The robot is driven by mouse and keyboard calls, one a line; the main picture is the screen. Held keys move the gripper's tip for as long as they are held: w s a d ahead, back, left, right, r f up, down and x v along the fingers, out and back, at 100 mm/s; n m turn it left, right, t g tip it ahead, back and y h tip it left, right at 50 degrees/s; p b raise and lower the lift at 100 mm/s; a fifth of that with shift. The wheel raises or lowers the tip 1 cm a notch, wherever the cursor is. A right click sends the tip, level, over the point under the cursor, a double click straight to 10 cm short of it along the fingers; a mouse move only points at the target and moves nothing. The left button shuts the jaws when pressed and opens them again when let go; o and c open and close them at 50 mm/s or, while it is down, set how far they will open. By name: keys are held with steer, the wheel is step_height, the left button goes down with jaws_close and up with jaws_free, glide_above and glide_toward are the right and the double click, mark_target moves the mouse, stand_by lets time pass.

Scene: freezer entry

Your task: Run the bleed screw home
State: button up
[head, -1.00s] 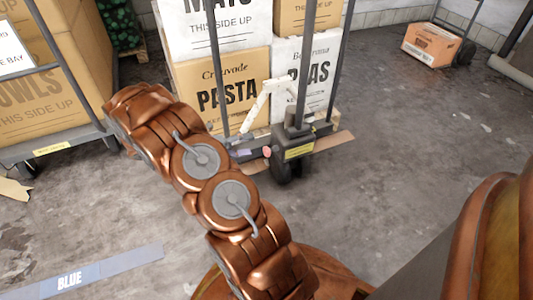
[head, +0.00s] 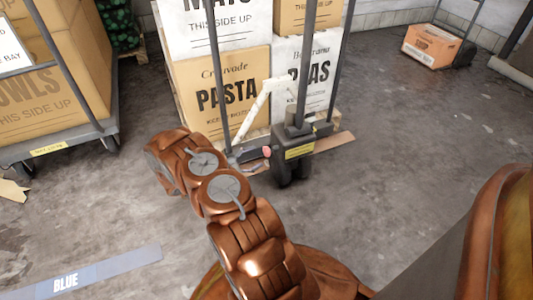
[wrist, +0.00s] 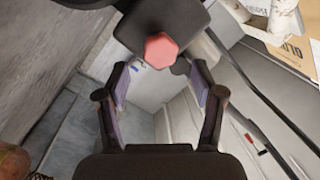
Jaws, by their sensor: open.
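The bleed screw has a red six-sided head (wrist: 161,50) and stands out from a dark housing in the wrist view. In the head view the red head (head: 267,152) is a small spot at the left side of the dark pump unit (head: 293,157) of a pallet truck. My gripper (wrist: 160,70) is open, its two fingers spread to either side just below the red head in the wrist picture. Nothing is between the fingers. I cannot tell how far the head is from the fingertips in depth. In the head view my gripper is not clearly visible.
Boxes marked PASTA (head: 220,95) and PEAS (head: 316,75) are stacked behind the pump unit. Grey uprights (head: 308,60) rise near it. A loaded cart (head: 60,140) stands at left. The floor at right is clear up to a small carton (head: 431,46).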

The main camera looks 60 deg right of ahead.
mark_target(265, 152)
steer(key=shift+b+x, duration=1.05)
steer(key=shift+x, duration=1.95)
steer(key=shift+c, duration=0.3)
steer(key=c, duration=1.1)
steer(key=shift+m+p, duration=0.35)
steer(key=shift+m, duration=0.05)
